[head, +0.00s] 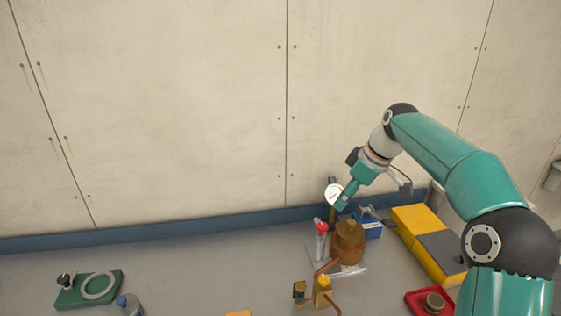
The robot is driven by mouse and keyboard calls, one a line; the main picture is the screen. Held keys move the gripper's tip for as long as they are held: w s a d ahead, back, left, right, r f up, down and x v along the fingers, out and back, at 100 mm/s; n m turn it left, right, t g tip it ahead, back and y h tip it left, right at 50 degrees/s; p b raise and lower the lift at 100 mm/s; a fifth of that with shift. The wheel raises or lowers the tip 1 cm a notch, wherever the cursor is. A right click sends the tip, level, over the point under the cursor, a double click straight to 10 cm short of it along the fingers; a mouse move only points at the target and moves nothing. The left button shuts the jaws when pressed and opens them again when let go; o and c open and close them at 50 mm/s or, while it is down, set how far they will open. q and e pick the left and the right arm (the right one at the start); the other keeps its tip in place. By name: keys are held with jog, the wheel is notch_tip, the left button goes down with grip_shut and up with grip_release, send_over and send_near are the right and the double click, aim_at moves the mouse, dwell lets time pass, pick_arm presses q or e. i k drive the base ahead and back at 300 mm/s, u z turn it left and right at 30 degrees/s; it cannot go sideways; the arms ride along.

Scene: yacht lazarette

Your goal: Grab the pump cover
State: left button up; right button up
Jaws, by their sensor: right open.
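I cannot tell for sure which thing is the pump cover. A brown, stepped round piece (347,242), perhaps the cover, stands on the grey bench (190,262) right of centre. A smaller brown round piece (434,301) lies in a red tray (412,299) at the bottom right. My right gripper (368,192) is open, above and behind the stepped piece, and apart from it. Its fingers are small in view and I see nothing held. My left gripper is not in view.
A white-faced gauge (334,192), a red-topped item (321,228) and a blue box (371,229) crowd around the brown piece. Brass fittings (323,290) stand in front. Yellow-grey blocks (411,217) are right. A green plate with a ring (71,297) lies left. The bench's left middle is clear.

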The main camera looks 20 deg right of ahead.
aim_at(349, 234)
jog(key=k, duration=1)
